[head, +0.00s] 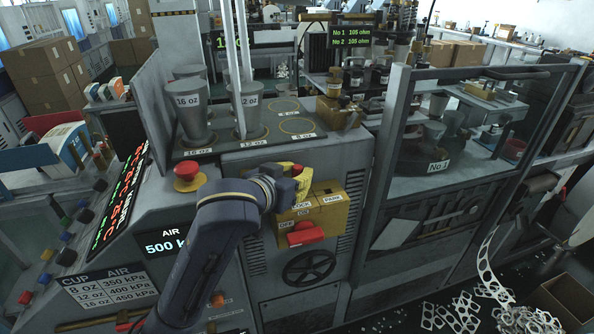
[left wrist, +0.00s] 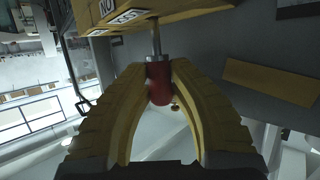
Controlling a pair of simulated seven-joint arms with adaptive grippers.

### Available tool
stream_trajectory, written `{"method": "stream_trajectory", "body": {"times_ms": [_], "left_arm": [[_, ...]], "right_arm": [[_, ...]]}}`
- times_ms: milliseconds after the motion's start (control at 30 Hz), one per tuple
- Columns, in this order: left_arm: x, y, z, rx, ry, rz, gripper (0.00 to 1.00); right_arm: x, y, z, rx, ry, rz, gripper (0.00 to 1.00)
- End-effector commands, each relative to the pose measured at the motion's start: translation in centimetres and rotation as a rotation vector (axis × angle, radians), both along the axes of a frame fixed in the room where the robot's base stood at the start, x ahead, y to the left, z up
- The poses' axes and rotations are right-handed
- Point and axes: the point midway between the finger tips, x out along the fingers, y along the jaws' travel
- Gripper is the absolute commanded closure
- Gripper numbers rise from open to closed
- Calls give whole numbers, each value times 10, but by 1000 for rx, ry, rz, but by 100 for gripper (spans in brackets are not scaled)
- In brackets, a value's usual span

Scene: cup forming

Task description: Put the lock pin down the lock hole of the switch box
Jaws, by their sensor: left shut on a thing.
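The yellow switch box (head: 333,214) sits on the grey machine front in the head view, with labels reading LOCK, PARK and OFF. A red switch handle (head: 305,234) is on its front. My left gripper (head: 298,170) is at the box's top left edge. In the left wrist view its yellow fingers are shut on the red grip of the lock pin (left wrist: 159,82). The pin's metal shaft (left wrist: 156,40) runs to the yellow box (left wrist: 190,8). I cannot tell whether its tip is in the lock hole, which is hidden. My right gripper is not in view.
A red emergency button (head: 187,172) is left of the gripper. Cup stacks (head: 191,105) stand on the deck behind it. A black handwheel (head: 308,267) is below the box. A framed guard (head: 392,130) rises at the right.

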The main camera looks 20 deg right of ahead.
Motion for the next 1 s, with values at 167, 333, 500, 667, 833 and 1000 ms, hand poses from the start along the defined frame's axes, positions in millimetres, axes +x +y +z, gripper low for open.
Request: {"method": "stream_trajectory", "body": {"times_ms": [167, 333, 500, 667, 833, 1000], "left_arm": [[0, 0, -8, 1, 0, 1, 100], [0, 0, -14, 0, 1, 0, 100], [0, 0, -19, 0, 0, 1, 100], [0, 0, -22, 0, 0, 1, 100], [0, 0, -23, 1, -1, 0, 100], [0, 0, -23, 1, -1, 1, 100]], "right_arm": [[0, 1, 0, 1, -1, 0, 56], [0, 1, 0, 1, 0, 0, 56], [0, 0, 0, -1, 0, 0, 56], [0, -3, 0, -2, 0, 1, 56], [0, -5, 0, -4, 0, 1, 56], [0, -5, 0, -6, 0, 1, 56]]}}
